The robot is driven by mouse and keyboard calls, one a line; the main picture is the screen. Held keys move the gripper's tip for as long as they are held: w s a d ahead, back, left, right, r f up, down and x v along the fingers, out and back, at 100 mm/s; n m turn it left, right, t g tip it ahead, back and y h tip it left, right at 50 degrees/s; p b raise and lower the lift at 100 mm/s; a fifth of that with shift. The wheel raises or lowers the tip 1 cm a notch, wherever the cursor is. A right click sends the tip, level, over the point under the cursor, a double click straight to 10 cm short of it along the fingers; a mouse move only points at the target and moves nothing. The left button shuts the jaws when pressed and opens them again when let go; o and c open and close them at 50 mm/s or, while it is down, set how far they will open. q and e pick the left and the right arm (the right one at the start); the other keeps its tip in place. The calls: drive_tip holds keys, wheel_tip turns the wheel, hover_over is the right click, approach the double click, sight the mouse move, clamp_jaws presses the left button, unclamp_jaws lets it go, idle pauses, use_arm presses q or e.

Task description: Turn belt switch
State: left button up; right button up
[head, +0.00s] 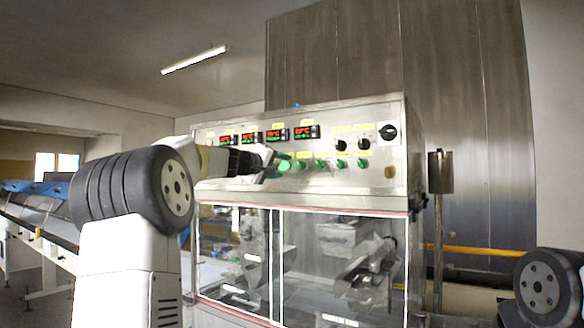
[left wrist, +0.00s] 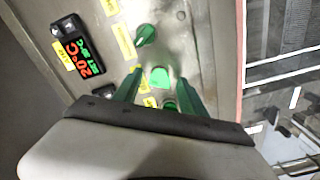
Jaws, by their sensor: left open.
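The steel control panel (head: 225,190) carries a row of green switches, including one green switch (head: 320,164) right of my gripper. My left gripper (head: 277,166) is at the left part of this row, close to the panel, and hides some of the switches there. In the left wrist view its two green fingers (left wrist: 158,88) are apart, with a lit green switch (left wrist: 160,77) showing between their tips. Contact cannot be told. A turned green switch (left wrist: 146,35) is beyond them. The labels are too small to read, so I cannot tell which is the belt switch. My right gripper is out of view.
Red digital displays (head: 274,135) sit above the switches. Two black knobs (head: 341,145) and a black rotary switch (head: 388,132) are at the panel's right, above a brownish round button (head: 390,172). Clear machine doors (head: 310,260) are below. A conveyor (head: 35,235) stands left.

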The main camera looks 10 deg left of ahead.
use_arm(q)
clamp_jaws()
drive_tip(key=shift+n, duration=0.3)
drive_tip(key=n, duration=1.1)
idle(0.4)
drive_tip(key=shift+n, duration=0.3)
